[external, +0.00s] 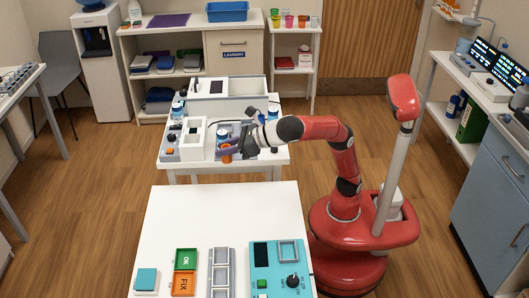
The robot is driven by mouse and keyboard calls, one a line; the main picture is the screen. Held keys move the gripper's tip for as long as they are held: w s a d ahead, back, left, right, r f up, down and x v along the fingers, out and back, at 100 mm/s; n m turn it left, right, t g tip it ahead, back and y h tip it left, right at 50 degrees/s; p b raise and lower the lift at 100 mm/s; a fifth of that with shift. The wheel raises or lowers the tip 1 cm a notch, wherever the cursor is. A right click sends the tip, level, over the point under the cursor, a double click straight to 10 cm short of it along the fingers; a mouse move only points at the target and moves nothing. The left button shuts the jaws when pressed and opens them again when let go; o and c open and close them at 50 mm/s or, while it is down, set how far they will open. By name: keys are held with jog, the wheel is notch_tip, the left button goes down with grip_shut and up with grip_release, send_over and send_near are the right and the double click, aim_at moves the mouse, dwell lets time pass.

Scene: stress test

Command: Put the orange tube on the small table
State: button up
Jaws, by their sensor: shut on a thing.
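An orange tube (227,157) shows at the front edge of the white table in the middle (240,170). My gripper (232,145) is at this tube, with its dark fingers around the tube's upper part. It looks shut on the tube. The fingers hide part of the tube, and I cannot tell whether its lower end touches anything. A white table in the foreground (225,215) has a wide bare top. I cannot tell from this view which table is the small one.
The middle table is crowded: a white box (195,140), a grey tray (227,97) and blue-capped bottles (222,135). The front table holds a teal device (278,268), a grey rack (221,270), and green and orange OK/FIX bins (185,272). Its rear half is clear.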

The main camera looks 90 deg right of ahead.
jog(key=s+d+r+m+g+h+b, duration=0.1)
jog(key=s+d+r+m+g+h, duration=0.2)
jog(key=d, duration=0.8)
jog(key=s+d+r+m+g+h, duration=0.1)
jog(key=s+d+m+g+h, duration=0.3)
jog(key=d, duration=0.6)
jog(key=s+d+r+m+g+h+b, duration=0.15)
jog(key=s+d+m+h, duration=0.35)
jog(key=d, duration=0.6)
jog(key=shift+m+g+y, duration=0.4)
jog(key=shift+m+g, duration=0.05)
jog(key=shift+m, duration=0.05)
jog(key=f+b, duration=0.3)
jog(key=f, duration=0.2)
jog(key=f+b, duration=0.3)
jog(key=f, duration=0.2)
jog(key=f+b, duration=0.3)
jog(key=f, duration=0.2)
jog(key=shift+s+d, duration=0.1)
jog(key=shift+s, duration=0.25)
jog(key=shift+f+b, duration=1.3)
jog(key=shift+f, duration=1.1)
jog(key=shift+f, duration=0.15)
jog(key=o, duration=0.8)
jog(key=shift+c, duration=0.2)
